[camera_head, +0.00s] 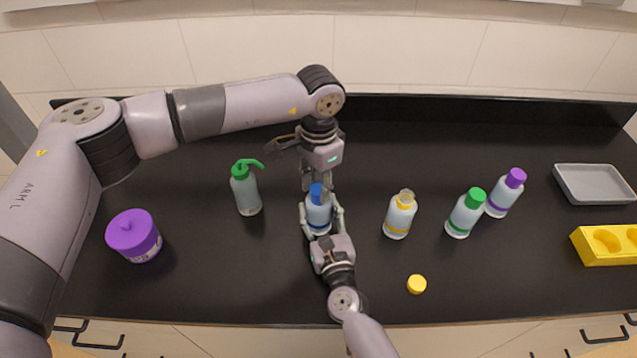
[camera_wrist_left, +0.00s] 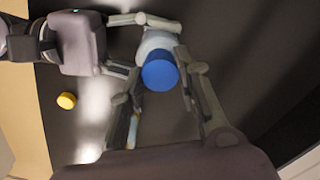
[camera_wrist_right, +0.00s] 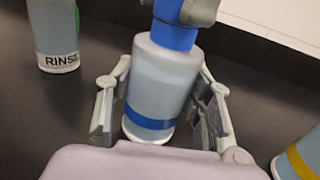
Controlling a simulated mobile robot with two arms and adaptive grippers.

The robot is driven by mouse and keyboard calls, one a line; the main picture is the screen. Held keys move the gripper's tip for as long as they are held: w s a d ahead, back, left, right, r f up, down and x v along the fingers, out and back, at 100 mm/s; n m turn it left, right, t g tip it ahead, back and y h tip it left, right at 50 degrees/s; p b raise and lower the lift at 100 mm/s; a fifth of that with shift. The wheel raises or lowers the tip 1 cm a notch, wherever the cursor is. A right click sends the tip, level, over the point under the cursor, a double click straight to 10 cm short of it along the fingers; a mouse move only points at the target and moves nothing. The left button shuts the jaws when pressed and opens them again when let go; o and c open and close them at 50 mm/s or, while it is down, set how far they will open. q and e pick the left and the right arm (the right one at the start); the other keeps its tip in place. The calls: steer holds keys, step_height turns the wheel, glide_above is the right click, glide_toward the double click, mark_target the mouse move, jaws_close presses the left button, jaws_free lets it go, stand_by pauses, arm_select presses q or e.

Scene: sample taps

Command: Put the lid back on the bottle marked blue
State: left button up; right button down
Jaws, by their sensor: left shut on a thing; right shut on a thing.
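The bottle marked blue (camera_head: 318,221), pale with a blue band, stands upright on the black counter. My right gripper (camera_head: 322,222) is shut around its body; the right wrist view shows the fingers on both sides of the bottle (camera_wrist_right: 160,88). The blue lid (camera_head: 317,192) is at the top of this bottle. My left gripper (camera_head: 317,183) comes down from above and is shut on the lid. In the right wrist view the lid (camera_wrist_right: 174,34) meets the bottle's shoulder, upright and in line. I cannot tell whether it is screwed tight. The left wrist view also shows the lid (camera_wrist_left: 160,75).
A green-topped rinse bottle (camera_head: 246,190) and a purple jar (camera_head: 134,235) stand left. Right are yellow-banded (camera_head: 398,218), green-capped (camera_head: 465,215) and purple-capped bottles (camera_head: 503,196), a grey tray (camera_head: 595,184) and a yellow holder (camera_head: 606,246). A yellow lid (camera_head: 416,284) lies near the front.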

arm_select(q)
steer(key=o, duration=0.7)
steer(key=shift+r, duration=2.25)
